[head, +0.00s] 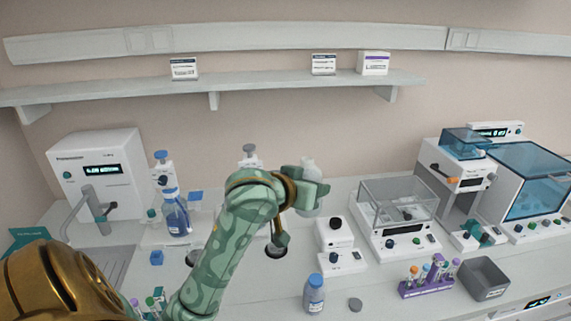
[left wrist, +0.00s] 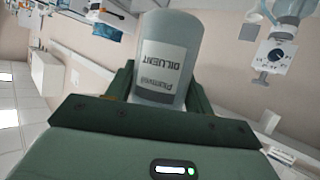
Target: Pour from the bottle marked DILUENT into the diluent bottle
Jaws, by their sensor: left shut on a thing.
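My left gripper (head: 308,187) is shut on a pale bottle (head: 307,201), raised above the middle of the bench. In the left wrist view this bottle (left wrist: 168,60) carries a white label reading DILUENT, upside down in the picture. I cannot tell which standing bottle is the diluent bottle. My right gripper is not in view.
A small grey disc (head: 355,304) lies at the front. A purple tube rack (head: 427,289) and grey bin (head: 484,279) stand right. A balance (head: 398,240) stands behind.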

